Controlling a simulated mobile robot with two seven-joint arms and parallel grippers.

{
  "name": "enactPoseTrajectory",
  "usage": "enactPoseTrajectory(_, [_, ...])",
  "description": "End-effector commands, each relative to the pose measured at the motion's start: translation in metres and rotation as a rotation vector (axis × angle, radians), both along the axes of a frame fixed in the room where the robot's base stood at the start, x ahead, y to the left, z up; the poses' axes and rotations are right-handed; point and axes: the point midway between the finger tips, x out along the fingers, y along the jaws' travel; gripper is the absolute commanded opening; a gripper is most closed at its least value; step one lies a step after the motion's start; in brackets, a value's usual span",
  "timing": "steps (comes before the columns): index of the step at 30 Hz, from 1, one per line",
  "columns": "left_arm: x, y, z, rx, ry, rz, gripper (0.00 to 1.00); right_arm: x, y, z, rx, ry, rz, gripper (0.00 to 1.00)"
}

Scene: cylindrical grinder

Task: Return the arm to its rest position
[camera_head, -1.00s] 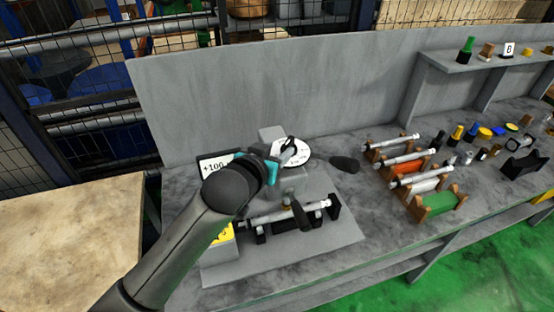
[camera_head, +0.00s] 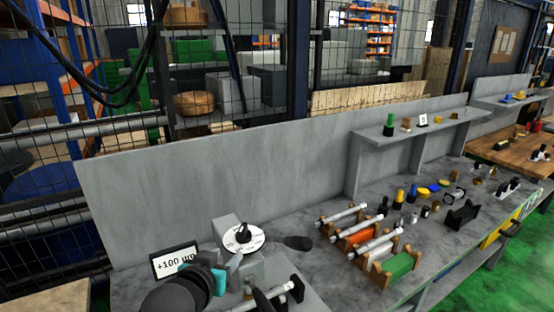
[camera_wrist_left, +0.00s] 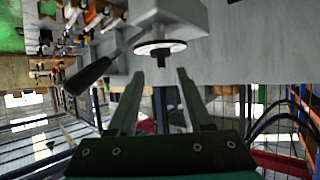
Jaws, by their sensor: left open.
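My left arm (camera_head: 185,292) comes in at the bottom of the head view, with its teal-banded wrist low in front of the grinder. My left gripper (camera_wrist_left: 158,88) is open and empty, and its two fingers stand apart in the wrist view. The white dial (camera_head: 243,238) with a black knob is on the grey grinder block just beyond the gripper. In the wrist view the dial (camera_wrist_left: 160,47) lies ahead of the fingertips, its knob pointing between them with a visible gap. My right gripper is in neither view.
A display reading "+100" (camera_head: 175,260) stands close beside the wrist. A dark lever handle (camera_head: 298,243) sticks out right of the dial. Racks with shafts (camera_head: 345,215) stand further right on the grey bench. A grey back panel (camera_head: 200,195) rises behind.

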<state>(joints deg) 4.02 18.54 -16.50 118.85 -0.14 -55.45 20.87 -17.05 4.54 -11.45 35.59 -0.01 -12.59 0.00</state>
Motion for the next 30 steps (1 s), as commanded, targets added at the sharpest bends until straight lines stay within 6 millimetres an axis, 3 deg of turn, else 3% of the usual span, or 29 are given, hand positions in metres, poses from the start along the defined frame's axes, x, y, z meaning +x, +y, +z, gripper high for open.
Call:
enactPoseTrajectory(6, [-0.095,0.003,-0.070,0.051,0.290,0.007,0.50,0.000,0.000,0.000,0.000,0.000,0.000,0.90])
enactPoseTrajectory(9, [-0.141,0.007,-0.092,0.076,0.421,0.003,0.50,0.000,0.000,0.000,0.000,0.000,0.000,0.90])
enactPoseTrajectory(15, [-0.213,0.013,-0.114,0.110,0.618,-0.012,0.50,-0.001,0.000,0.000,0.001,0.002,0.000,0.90])
enactPoseTrajectory(22, [-0.283,0.018,-0.125,0.135,0.803,-0.035,0.50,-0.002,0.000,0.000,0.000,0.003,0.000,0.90])
enactPoseTrajectory(30, [-0.269,0.016,-0.213,0.139,0.822,-0.041,0.50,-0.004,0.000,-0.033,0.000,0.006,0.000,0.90])
